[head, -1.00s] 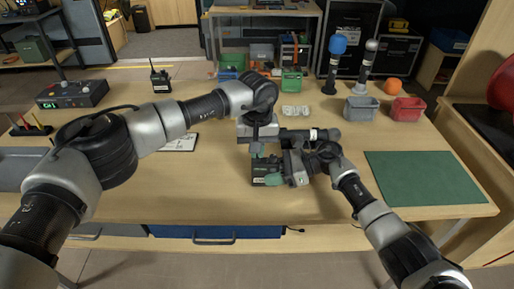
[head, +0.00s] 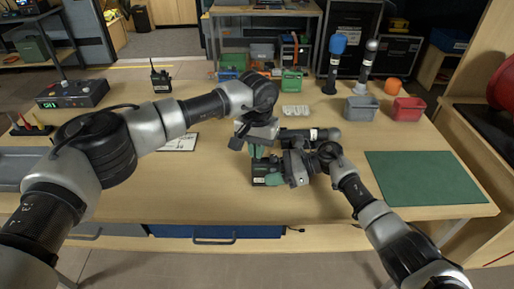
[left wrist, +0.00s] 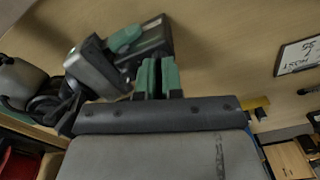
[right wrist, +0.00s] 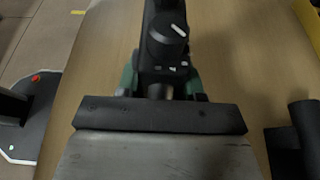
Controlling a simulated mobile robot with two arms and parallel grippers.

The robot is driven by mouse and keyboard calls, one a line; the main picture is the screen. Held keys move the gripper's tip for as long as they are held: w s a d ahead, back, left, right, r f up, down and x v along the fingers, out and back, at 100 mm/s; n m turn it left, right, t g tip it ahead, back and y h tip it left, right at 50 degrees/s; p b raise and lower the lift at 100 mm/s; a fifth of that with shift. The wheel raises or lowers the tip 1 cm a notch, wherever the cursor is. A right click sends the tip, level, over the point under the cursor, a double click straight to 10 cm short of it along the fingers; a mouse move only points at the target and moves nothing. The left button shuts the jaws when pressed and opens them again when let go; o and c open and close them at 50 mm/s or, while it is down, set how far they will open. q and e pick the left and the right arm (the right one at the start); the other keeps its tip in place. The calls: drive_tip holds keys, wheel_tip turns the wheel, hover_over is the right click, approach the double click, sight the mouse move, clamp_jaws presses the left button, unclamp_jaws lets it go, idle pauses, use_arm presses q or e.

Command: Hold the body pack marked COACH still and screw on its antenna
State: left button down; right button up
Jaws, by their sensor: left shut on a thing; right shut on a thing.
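The dark body pack (head: 262,170) is near the middle of the table's front part; its marking is not readable. My right gripper (head: 276,179) is shut on it from the right; in the right wrist view the pack (right wrist: 168,50) with its knob sits between the green fingers. My left gripper (head: 256,152) is just above the pack's top end, pointing down. In the left wrist view its green fingers (left wrist: 158,76) are closed on a thin dark piece, apparently the antenna, which they mostly hide. Whether it is seated on the pack cannot be seen.
Another pack with an antenna (head: 160,78) stands at the back left beside a control box (head: 72,94). A white card (head: 180,142) lies left of the grippers. Microphones, a grey bin (head: 361,108) and a red bin (head: 408,110) are at the back right. A green mat (head: 425,177) lies right.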

use_arm(q)
drive_tip(key=m, duration=0.3)
drive_tip(key=shift+m, duration=0.3)
drive_tip(key=c, duration=1.4)
unclamp_jaws()
drive_tip(key=shift+o, duration=0.2)
drive_tip(key=n, duration=0.4)
drive_tip(key=shift+n, duration=2.1)
